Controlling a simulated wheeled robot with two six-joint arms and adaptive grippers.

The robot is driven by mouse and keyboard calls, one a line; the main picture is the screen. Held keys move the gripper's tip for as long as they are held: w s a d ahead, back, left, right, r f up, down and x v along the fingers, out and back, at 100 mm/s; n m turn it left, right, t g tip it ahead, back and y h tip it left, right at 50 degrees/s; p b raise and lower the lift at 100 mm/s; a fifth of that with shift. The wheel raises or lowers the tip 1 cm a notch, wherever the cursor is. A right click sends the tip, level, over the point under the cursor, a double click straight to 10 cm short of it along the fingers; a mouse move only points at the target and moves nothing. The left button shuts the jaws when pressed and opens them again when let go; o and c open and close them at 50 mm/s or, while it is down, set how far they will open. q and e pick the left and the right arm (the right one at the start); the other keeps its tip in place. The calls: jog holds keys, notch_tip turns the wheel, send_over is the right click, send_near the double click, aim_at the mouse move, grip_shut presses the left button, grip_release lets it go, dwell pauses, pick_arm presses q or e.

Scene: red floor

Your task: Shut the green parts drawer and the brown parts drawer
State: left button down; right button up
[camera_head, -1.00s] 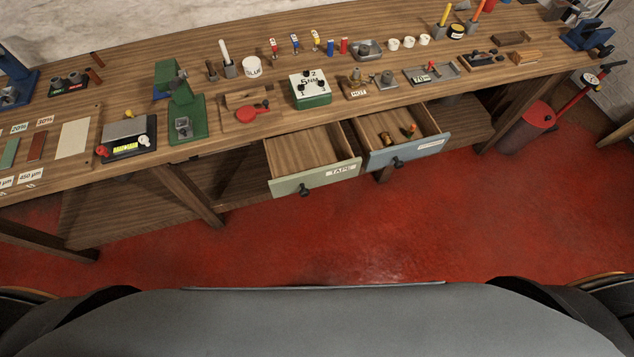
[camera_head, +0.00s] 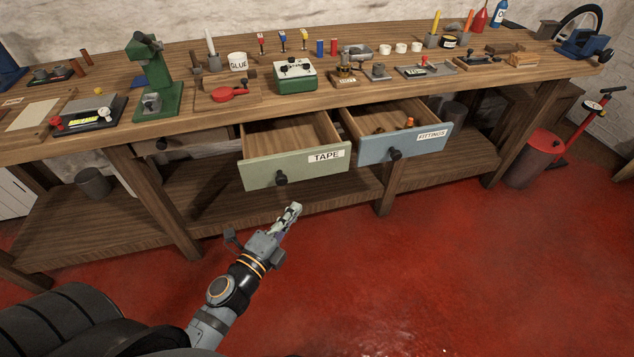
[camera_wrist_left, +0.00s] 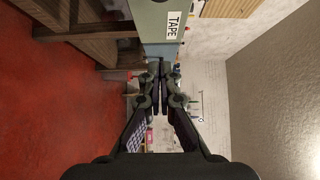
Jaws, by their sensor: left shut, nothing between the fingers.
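The green parts drawer (camera_head: 262,172), labelled TAPE with a dark knob, is pulled out under the bench and looks empty. Its front also shows at the top of the left wrist view (camera_wrist_left: 155,20). A brownish drawer front (camera_head: 205,143) with a dark knob is under the bench to its left; I cannot tell whether it stands out. My left gripper (camera_head: 293,211) is shut and empty, below and in front of the green drawer, apart from it. Its fingers (camera_wrist_left: 159,70) meet in the left wrist view. My right gripper is not in view.
A blue drawer (camera_head: 405,147), labelled FITTINGS, is open right of the green one with small parts inside. The bench top (camera_head: 345,98) holds tools and boxes. Bench legs and a lower shelf (camera_head: 330,190) are below. The red floor (camera_head: 430,260) in front is clear.

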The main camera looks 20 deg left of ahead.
pick_arm(q)
jog(key=w+r+p, duration=0.1)
jog(key=w+p, duration=0.2)
jog(key=w, duration=0.1)
jog(key=p, duration=0.2)
send_near(317, 165)
jog(key=w+d, duration=0.2)
jog(key=d, duration=0.1)
jog(key=w, duration=0.1)
jog(key=w+a, duration=0.1)
jog(key=w, duration=0.1)
jog(key=shift+a+b, duration=0.2)
jog(key=shift+b, duration=0.2)
jog(key=shift+w+a, duration=0.25)
jog(key=shift+w, duration=0.1)
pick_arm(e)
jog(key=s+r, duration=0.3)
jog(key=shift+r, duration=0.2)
